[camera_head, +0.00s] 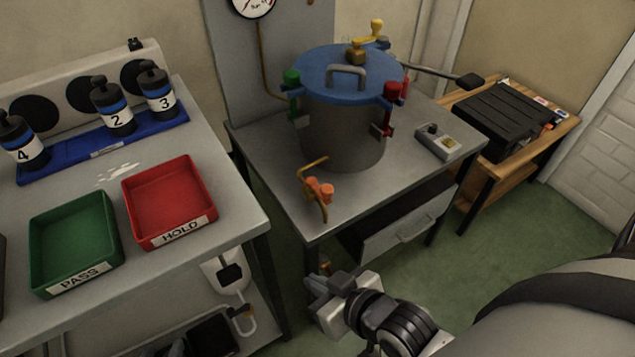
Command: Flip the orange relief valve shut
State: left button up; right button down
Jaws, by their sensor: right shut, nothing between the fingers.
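The orange relief valve (320,189) sits low in front of the grey cylinder (345,130), near the front left corner of the middle table. It is on a bent brass pipe (311,167). I cannot tell from here whether its lever is open or shut. My right gripper (314,287) comes in from the lower right. It is shut and empty, in front of the table's front edge, below and apart from the valve in the picture. My left gripper is not in view.
The cylinder has a blue lid (320,72) with a yellow valve (376,29) and red and green clamps. A small control box (437,142) stands right of it. The left bench holds green (117,252) and red (212,205) trays and numbered bottles.

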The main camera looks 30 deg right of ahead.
aim_at(324, 192)
jog(key=u, duration=1.1)
jog(key=k, duration=0.95)
jog(key=z, duration=1.05)
jog(key=i, duration=0.5)
jog(key=u, duration=0.05)
